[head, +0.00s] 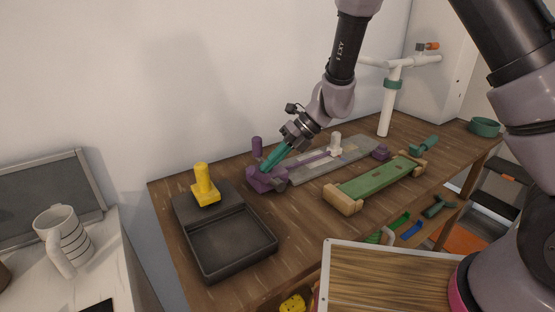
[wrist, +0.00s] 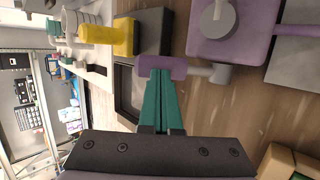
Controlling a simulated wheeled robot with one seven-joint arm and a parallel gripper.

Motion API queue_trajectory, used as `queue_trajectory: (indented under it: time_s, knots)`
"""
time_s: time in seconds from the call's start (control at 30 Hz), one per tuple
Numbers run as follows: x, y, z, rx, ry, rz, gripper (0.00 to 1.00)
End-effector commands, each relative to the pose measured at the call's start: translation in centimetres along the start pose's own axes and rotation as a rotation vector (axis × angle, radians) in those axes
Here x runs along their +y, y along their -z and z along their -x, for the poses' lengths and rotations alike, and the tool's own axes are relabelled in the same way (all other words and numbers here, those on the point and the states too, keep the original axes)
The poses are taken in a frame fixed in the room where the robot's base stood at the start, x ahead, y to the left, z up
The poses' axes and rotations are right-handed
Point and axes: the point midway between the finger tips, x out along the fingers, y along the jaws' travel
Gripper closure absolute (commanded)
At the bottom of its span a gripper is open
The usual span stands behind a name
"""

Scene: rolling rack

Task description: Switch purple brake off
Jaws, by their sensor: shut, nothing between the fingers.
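The purple brake (head: 262,184) is a purple block on the wooden table, beside the grey plate. In the wrist view the purple block (wrist: 207,45) shows a round grey part on top, and the purple handle (wrist: 150,66) sits on a grey shaft (wrist: 217,74). My gripper (head: 265,167) has teal fingers, shut and empty, pointing down at the brake. In the wrist view its fingertips (wrist: 161,73) overlap the handle's edge; I cannot tell whether they touch. The fingers hide part of the brake in the head view.
A dark tray (head: 262,244) with a yellow peg (head: 204,185) stands left of the brake. A grey plate (head: 352,153) with a purple rod and white post lies to the right. A green board (head: 380,182) with wooden ends is in front of it. A white wall is behind.

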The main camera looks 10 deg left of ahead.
Motion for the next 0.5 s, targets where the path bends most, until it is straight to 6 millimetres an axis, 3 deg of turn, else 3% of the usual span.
queue_trajectory:
  time_s: [0.2,0.5]
  knots:
    - [1.0,0.6,-1.9,0.003,0.18,0.055,1.0]
    - [1.0,1.0,-3.6,0.001,0.34,0.091,1.0]
